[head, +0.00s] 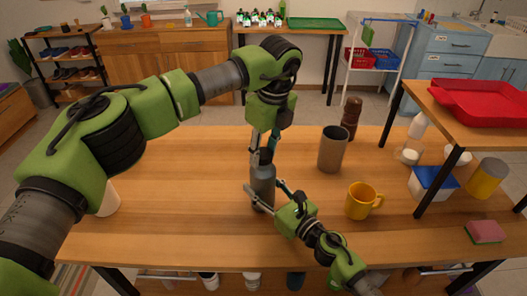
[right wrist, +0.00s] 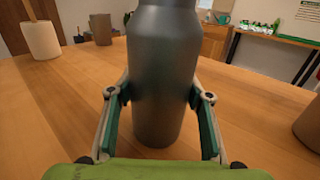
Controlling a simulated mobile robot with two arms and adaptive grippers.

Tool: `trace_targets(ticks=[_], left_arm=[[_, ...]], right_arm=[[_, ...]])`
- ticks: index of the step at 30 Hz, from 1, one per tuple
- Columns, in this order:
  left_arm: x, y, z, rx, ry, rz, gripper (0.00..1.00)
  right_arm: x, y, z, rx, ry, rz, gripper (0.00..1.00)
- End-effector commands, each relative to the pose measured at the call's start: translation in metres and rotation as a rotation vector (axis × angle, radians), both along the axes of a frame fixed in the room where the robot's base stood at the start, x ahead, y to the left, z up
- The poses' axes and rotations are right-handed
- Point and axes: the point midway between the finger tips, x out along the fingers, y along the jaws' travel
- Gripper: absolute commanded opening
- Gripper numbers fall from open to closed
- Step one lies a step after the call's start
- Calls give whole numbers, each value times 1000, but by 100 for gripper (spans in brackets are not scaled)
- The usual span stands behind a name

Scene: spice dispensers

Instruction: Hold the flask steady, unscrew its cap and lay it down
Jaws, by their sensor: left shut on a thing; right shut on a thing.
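The grey flask (head: 262,188) stands upright on the wooden table; its body also fills the middle of the right wrist view (right wrist: 161,80). My right gripper (head: 268,196) is shut on the flask's body from the front right, with one finger on each side in the right wrist view (right wrist: 160,98). My left gripper (head: 263,148) points down from above, shut on the dark cap (head: 266,157) at the flask's top. The cap is partly hidden by the fingers, and I cannot tell how far it is turned. The cap is outside the right wrist view.
A grey-brown cup (head: 332,150) and a dark brown mill (head: 350,118) stand behind right. A yellow mug (head: 360,202) is to the right, near my right arm. A raised shelf with a red tray (head: 485,100) stands at far right. The table left of the flask is mostly clear.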

Motion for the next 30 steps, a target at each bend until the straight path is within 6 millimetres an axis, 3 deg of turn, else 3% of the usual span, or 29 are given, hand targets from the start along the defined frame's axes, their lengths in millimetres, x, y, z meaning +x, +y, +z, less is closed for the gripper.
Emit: trace_targets(ticks=[30], left_arm=[[0, 0, 20, 0, -2, -2, 15]], right_arm=[[1, -1, 0, 0, 1, -3, 8]])
